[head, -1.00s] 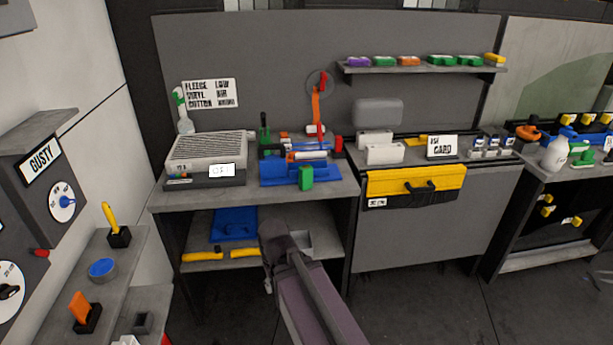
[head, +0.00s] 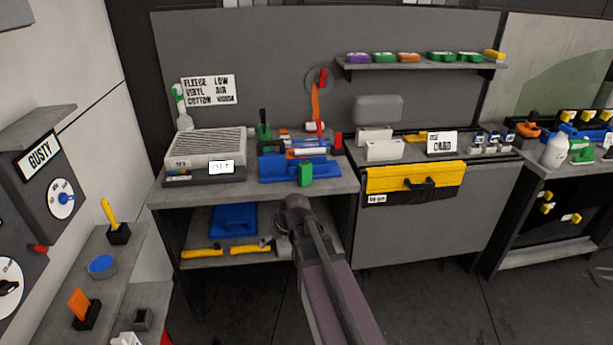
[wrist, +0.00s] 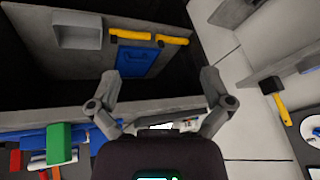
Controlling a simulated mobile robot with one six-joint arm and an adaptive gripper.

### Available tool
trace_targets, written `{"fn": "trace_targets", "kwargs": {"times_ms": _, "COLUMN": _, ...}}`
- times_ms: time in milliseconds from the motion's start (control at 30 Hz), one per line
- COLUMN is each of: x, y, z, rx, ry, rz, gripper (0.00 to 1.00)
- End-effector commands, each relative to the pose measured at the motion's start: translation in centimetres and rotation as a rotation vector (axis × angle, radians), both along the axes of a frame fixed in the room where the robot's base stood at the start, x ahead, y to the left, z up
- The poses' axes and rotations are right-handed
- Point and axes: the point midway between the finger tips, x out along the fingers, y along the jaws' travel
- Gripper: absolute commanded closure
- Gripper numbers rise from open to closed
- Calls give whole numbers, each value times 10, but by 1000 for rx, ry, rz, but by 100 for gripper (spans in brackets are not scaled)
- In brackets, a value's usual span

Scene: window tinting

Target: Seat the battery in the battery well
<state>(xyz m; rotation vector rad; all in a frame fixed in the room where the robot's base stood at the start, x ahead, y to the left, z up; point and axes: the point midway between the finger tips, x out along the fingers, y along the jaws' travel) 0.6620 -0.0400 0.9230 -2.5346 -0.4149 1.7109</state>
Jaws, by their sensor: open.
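My gripper (wrist: 160,80) is open in the wrist view, with nothing between its fingers. It faces the lower shelf from in front of the bench; in the head view my arm mostly hides it. I cannot tell for sure which thing is the battery or which is the battery well. A green block (head: 306,174) stands at the front of a blue holder (head: 275,172) on the bench top; both show in the wrist view at lower left. A grey open box (wrist: 76,30) sits on the lower shelf, largely hidden by my arm in the head view.
The lower shelf (wrist: 60,90) also holds a blue tray (head: 233,219) and yellow-handled tools (head: 202,252). A grey vented machine (head: 208,148) stands at the bench's left. A side shelf at left holds a black socket block (head: 141,319) and a blue round dish (head: 102,265).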

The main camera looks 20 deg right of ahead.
Motion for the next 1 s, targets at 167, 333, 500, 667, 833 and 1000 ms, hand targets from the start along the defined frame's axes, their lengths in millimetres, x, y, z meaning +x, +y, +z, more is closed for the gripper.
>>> {"fn": "trace_targets", "kwargs": {"times_ms": 167, "x": 74, "y": -61, "z": 21, "rx": 52, "ry": -265, "rz": 1, "gripper": 0}}
{"fn": "trace_targets", "kwargs": {"times_ms": 333, "x": 124, "y": -131, "z": 48, "rx": 39, "ry": -509, "rz": -38, "gripper": 0}}
{"fn": "trace_targets", "kwargs": {"times_ms": 500, "x": 152, "y": -197, "z": 71, "rx": -12, "ry": -685, "rz": -99, "gripper": 0}}
{"fn": "trace_targets", "kwargs": {"times_ms": 667, "x": 161, "y": -234, "z": 84, "rx": -52, "ry": -770, "rz": -141, "gripper": 0}}
{"fn": "trace_targets", "kwargs": {"times_ms": 833, "x": 163, "y": -245, "z": 88, "rx": -66, "ry": -796, "rz": -153, "gripper": 0}}
{"fn": "trace_targets", "kwargs": {"times_ms": 1000, "x": 162, "y": -244, "z": 88, "rx": -65, "ry": -796, "rz": -153, "gripper": 0}}
